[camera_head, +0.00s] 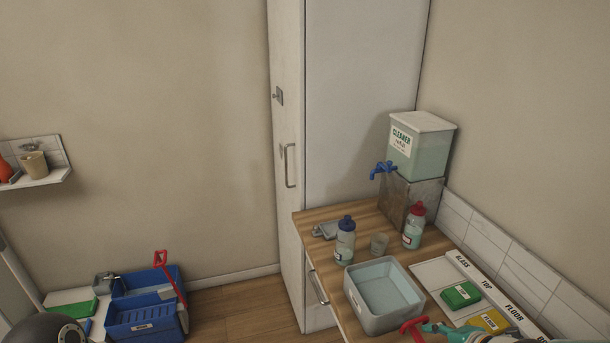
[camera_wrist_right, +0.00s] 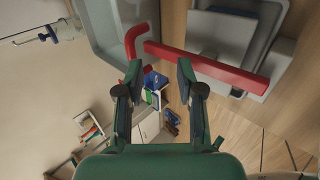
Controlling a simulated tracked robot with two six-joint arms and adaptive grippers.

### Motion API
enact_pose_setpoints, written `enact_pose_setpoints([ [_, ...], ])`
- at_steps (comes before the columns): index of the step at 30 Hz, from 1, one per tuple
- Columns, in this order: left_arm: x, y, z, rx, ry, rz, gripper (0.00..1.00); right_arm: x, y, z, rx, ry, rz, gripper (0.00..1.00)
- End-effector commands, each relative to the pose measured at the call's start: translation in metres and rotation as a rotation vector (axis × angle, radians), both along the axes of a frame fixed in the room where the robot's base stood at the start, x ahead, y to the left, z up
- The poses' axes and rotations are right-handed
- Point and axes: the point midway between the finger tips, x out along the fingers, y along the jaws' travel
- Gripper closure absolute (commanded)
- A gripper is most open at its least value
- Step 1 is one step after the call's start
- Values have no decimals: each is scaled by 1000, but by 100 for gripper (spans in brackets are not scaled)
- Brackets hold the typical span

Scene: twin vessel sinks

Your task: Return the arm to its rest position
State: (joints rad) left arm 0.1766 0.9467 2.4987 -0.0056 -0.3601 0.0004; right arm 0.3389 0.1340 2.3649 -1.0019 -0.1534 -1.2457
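My right gripper (camera_wrist_right: 160,75) is open in the right wrist view, with its two dark fingertips spread and nothing clearly held between them. A red bar with a bent end (camera_wrist_right: 205,68) crosses just beyond the fingertips; I cannot tell whether it touches them. In the head view a teal part of my right arm (camera_head: 455,331) shows at the bottom right edge, beside a red bent handle (camera_head: 413,326). Its fingertips are not clear there. My left gripper is out of view; a dark rounded part at the bottom left looks like my own arm.
The wooden counter (camera_head: 318,217) holds a grey basin (camera_head: 414,308), two bottles (camera_head: 345,240) (camera_head: 413,230), a clear cup (camera_head: 379,243), a cleaner dispenser (camera_head: 420,150) and green and yellow packs (camera_head: 460,294). Blue crates (camera_head: 145,320) stand on the floor at left. Floor between is clear.

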Motion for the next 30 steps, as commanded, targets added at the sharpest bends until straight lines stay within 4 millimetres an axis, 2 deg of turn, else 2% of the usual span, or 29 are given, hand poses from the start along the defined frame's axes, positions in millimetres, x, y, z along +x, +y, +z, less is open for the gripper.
enact_pose_setpoints([
  [3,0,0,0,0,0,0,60,25,7,0,0,0,4,63],
  [9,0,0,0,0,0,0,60,59,16,-2,2,2,2,63],
  [21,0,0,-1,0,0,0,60,57,14,-9,4,24,-19,63],
  [30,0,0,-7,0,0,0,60,58,-13,-8,-2,127,-194,63],
])
